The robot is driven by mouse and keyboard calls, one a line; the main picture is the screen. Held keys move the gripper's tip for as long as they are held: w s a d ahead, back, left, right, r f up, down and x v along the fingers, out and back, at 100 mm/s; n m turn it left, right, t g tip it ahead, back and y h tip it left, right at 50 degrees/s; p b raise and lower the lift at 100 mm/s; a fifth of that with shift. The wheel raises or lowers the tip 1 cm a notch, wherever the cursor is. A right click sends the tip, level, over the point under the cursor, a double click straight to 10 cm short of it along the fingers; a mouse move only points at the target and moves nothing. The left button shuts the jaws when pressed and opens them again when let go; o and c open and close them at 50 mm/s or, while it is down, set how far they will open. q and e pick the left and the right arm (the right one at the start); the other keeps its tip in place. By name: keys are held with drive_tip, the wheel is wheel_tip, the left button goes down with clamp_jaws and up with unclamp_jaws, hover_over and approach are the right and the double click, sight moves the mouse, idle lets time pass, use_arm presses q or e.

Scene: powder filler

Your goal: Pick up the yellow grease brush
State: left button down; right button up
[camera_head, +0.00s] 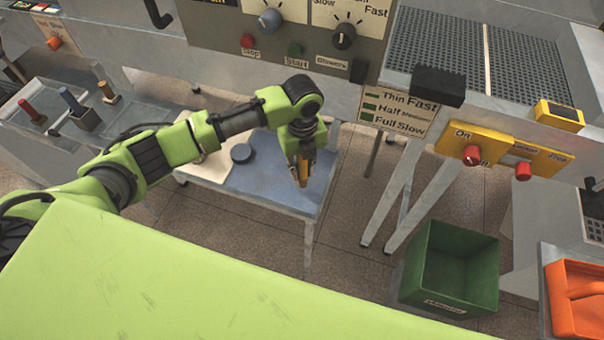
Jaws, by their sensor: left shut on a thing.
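My left gripper (301,172) points down over the right part of a small low table (262,190). It is shut on a narrow yellow-orange thing, which looks like the yellow grease brush (303,178). Only parts of the brush show between and below the fingers, so its bristles and full shape are hidden. I cannot tell whether its lower end touches the tabletop. My right gripper is not in view.
A dark round object (241,153) lies on the table. A control panel (290,35) with knobs stands behind. A green bin (452,268) is on the floor at right, with an orange tray (575,300) beyond it. My green body fills the lower left.

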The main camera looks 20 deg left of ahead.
use_arm(q)
drive_tip(key=s+d+r+b, duration=0.3)
drive_tip(key=s+r, duration=0.6)
drive_tip(key=s, duration=0.4)
drive_tip(key=shift+s+r, duration=0.25)
drive_tip(key=shift+s, duration=0.05)
